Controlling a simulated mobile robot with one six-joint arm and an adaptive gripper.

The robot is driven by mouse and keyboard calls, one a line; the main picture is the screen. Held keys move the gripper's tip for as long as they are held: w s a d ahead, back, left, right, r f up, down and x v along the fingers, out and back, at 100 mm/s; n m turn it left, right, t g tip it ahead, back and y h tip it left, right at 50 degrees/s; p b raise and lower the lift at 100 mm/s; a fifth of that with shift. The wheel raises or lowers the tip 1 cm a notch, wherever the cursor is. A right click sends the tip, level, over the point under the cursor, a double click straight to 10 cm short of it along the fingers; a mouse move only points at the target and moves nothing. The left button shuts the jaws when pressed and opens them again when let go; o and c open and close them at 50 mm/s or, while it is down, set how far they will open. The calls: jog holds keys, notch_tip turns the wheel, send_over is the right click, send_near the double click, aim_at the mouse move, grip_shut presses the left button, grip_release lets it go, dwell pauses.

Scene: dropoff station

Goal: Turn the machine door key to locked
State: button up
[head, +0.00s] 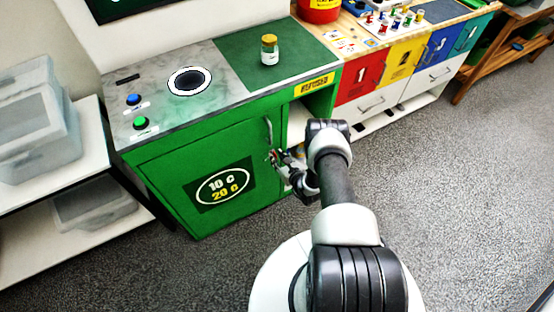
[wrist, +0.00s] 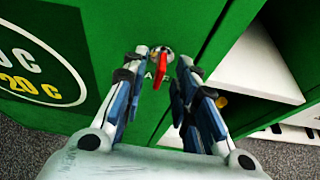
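The machine door (head: 184,186) is the green front with the "10 c 20 c" sign, and it looks closed. In the wrist view, a red key (wrist: 159,72) sits in a round silver lock (wrist: 163,54) near the door's right edge. My gripper (wrist: 163,62) is open, with one finger on each side of the key. The right finger is close to the key; I cannot tell whether it touches. In the head view my gripper (head: 275,158) is at the door's right edge, below the handle (head: 268,131), and the key is hard to make out there.
An open compartment with a white shelf (wrist: 252,72) is right of the door. The counter above holds a jar with a yellow lid (head: 269,50), a blue button (head: 133,99) and a green button (head: 141,123). Red, yellow and blue cabinets stand to the right. Speckled floor is clear.

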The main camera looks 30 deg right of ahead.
jog(key=shift+w+f, duration=0.2)
jog(key=shift+w, duration=0.35)
grip_shut()
